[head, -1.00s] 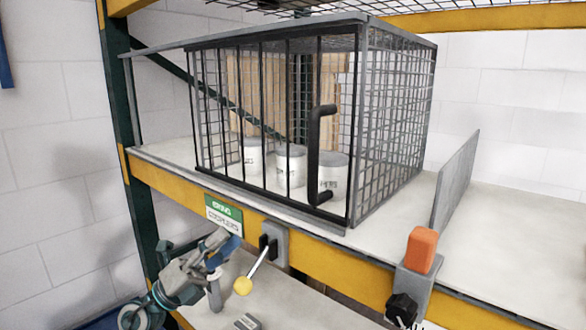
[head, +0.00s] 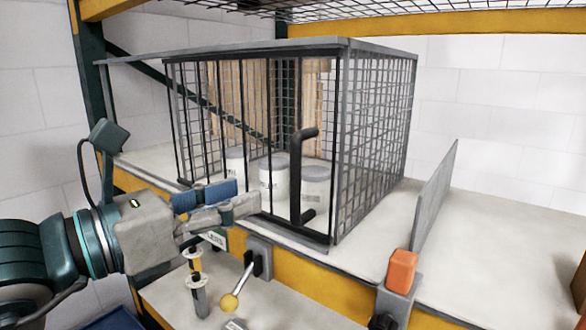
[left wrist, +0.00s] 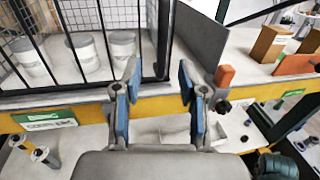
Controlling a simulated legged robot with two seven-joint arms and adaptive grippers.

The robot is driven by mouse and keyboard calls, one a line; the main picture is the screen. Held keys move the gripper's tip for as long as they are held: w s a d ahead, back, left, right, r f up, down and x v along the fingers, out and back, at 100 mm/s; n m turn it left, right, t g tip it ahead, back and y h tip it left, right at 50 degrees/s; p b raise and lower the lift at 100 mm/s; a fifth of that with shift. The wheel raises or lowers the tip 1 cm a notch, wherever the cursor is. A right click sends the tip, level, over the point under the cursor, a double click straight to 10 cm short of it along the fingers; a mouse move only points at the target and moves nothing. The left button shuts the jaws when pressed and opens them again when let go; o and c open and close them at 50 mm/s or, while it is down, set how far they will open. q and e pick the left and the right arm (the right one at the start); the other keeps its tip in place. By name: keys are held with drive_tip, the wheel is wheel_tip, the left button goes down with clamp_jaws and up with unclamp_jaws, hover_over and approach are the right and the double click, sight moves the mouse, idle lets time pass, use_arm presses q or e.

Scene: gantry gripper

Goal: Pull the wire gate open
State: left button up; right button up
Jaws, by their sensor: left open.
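The wire gate (head: 333,150) is the black-barred front of a mesh cage on the shelf. It looks shut, flush with the cage front. Its black upright handle (head: 296,178) stands out near the gate's right side. My left gripper (head: 235,192) is open and empty, in front of the lower gate, left of the handle and apart from it. In the left wrist view its two blue-padded fingers (left wrist: 160,85) stand apart, with the gate's bars (left wrist: 100,40) beyond to the left. My right gripper is not in view.
White cans (head: 273,180) stand inside the cage. Below the gate, a lever with a yellow knob (head: 229,302) sticks out from the yellow beam (head: 290,268). An orange block (head: 401,270) on a grey bracket and a grey upright panel (head: 436,195) stand to the right.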

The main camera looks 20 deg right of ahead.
sight(291, 179)
use_arm(q)
drive_tip(key=p+x, duration=0.2)
drive_tip(key=x, duration=0.8)
drive_tip(key=shift+d, duration=0.25)
drive_tip(key=shift+s+a, duration=0.1)
clamp_jaws()
